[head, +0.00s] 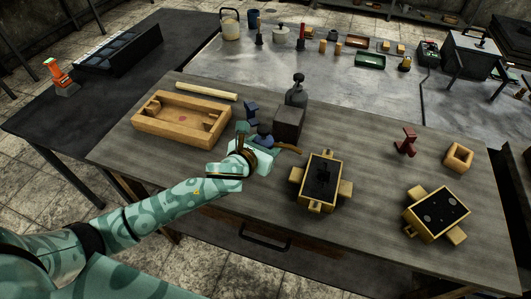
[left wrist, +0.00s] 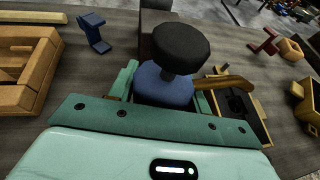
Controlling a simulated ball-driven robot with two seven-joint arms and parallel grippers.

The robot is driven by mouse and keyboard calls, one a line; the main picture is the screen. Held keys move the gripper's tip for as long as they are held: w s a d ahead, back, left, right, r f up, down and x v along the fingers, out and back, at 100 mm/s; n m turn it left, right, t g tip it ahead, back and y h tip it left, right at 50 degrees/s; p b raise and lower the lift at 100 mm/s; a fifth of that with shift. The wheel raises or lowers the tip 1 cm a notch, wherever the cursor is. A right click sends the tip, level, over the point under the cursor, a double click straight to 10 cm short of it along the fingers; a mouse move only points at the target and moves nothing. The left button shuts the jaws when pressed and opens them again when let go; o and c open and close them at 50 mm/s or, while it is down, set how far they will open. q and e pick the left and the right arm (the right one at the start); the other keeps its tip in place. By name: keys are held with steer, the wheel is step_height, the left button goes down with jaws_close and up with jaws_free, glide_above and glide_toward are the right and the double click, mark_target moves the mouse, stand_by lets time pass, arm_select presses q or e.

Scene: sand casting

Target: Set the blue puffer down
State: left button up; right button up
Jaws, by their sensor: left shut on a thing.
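The blue puffer (left wrist: 165,85) has a rounded blue body and a wide black top, and it sits between the fingers of my left gripper (left wrist: 163,92) in the left wrist view. In the head view the puffer (head: 265,131) shows at the tip of my left gripper (head: 256,146), which is shut on it, over the middle of the wooden workbench (head: 370,150). I cannot tell whether its underside touches the bench. My right gripper is in neither view.
A wooden tray (head: 160,132), a blue bracket-like piece (head: 251,113) and a dark block (head: 289,124) stand around the gripper. A brown-handled tool (left wrist: 228,83) lies close to its right. Two yellow-framed moulds (head: 304,190) (head: 411,217) stand to the right. The bench's front left is clear.

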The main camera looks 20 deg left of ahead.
arm_select(q)
steer(key=f, duration=0.1)
steer(key=f+b, duration=0.2)
steer(key=f, duration=0.1)
steer(key=shift+w+a, duration=0.2)
steer(key=shift+a, duration=0.05)
steer(key=shift+r, duration=0.1)
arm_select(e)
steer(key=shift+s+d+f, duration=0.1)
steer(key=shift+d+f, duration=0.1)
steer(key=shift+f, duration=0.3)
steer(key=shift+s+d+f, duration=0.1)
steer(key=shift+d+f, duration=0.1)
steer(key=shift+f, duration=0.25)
arm_select(q)
steer(key=o, duration=1.1)
steer(key=shift+o, duration=0.2)
steer(key=shift+s+r+p, duration=0.15)
steer(key=shift+s+p, duration=0.2)
steer(key=p+v, duration=0.2)
steer(key=v, duration=0.9)
steer(key=shift+p, duration=0.35)
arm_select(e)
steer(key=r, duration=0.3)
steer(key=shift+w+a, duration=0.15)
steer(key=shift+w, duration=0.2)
arm_select(q)
steer(key=shift+s, duration=0.1)
